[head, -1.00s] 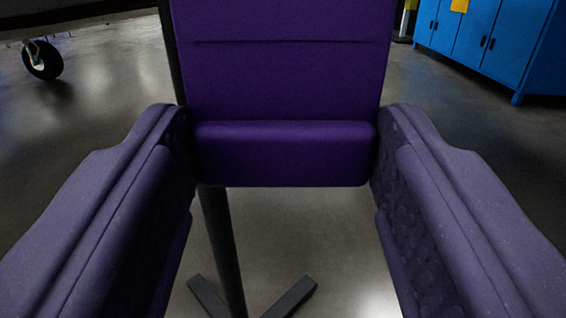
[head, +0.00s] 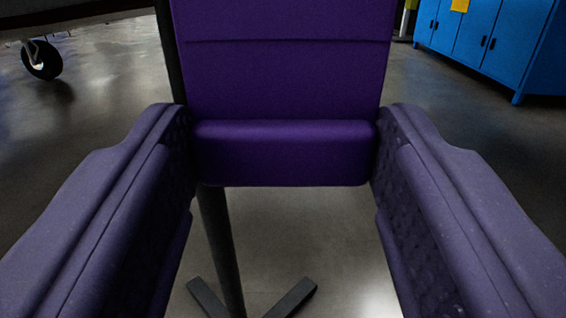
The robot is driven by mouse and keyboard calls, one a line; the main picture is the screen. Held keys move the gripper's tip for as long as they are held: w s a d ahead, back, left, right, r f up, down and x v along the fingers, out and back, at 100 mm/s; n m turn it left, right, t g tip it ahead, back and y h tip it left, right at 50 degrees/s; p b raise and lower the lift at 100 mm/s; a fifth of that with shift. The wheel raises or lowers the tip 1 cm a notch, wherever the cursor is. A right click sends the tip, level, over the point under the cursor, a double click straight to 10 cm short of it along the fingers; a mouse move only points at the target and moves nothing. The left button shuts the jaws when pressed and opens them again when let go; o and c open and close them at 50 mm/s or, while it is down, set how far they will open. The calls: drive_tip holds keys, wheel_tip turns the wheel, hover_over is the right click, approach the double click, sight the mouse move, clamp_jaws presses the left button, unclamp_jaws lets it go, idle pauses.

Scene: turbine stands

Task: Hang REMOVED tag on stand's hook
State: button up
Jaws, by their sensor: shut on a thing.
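A purple panel-like thing (head: 283,80) fills the upper middle of the head view, with a thicker band along its lower edge. I take it to be the tag, but no lettering shows on it. The two purple-grey fingers of my gripper (head: 283,155) come in from the left and right and are shut on the sides of the lower band. A dark stand (head: 222,250) shows behind and below, with a slim post and splayed feet on the floor. The post also runs up along the panel's left edge. The hook is not in view; the panel's top is cut off.
Blue cabinets (head: 488,45) with a yellow label stand at the upper right. A black caster wheel (head: 41,60) under a dark frame is at the upper left. The grey floor around the stand's feet is clear.

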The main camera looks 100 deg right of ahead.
drive_tip(key=shift+d, duration=0.1)
drive_tip(key=o, duration=1.7)
drive_tip(key=shift+o, duration=0.2)
drive_tip(key=v, duration=0.7)
